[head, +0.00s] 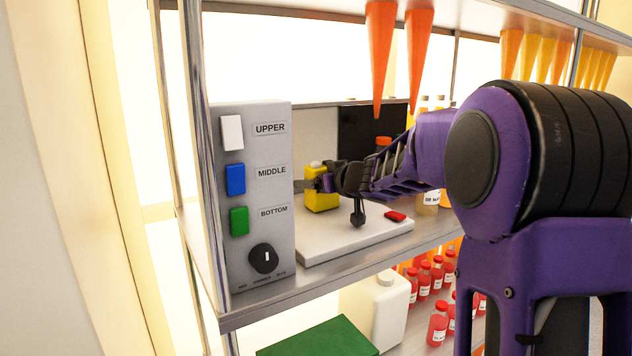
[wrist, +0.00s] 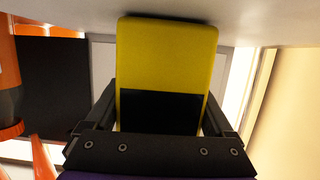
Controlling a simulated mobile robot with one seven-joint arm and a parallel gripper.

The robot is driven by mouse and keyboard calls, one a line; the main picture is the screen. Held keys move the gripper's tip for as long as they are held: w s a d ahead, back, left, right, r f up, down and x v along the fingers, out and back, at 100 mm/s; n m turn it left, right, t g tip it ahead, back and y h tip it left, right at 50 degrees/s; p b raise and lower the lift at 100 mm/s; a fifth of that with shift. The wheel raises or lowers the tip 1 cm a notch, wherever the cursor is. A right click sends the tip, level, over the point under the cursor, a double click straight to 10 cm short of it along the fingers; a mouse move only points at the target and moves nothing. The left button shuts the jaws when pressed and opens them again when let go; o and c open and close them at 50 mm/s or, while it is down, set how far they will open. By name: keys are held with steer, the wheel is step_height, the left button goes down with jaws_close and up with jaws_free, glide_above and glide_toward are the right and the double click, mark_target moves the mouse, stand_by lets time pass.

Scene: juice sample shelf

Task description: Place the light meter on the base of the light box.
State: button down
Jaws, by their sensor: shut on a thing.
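The light meter (head: 322,202) is yellow with a dark face, and my gripper (head: 326,183) is shut on it. In the wrist view the meter (wrist: 168,52) sits between both fingers (wrist: 160,112), its yellow end near a pale surface. The light box has a flat white base (head: 345,240) with a pale panel and a black panel (head: 365,130) behind. In the head view the meter is upright over the base's back left part. I cannot tell whether it touches the base. My arm hides part of the light box.
A grey control box (head: 255,195) with white, blue and green switches and a dial stands left of the base. A red piece (head: 395,216) lies at the base's right. Orange cones (head: 380,55) hang above. Red-capped bottles (head: 437,275) stand on the shelf below.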

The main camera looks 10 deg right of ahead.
jaws_free()
steer(key=shift+f, duration=0.1)
steer(key=shift+s+r, duration=0.1)
steer(key=shift+r, duration=0.1)
steer(key=v, duration=1.1)
steer(key=shift+s+d+r, duration=0.1)
steer(key=shift+s, duration=0.25)
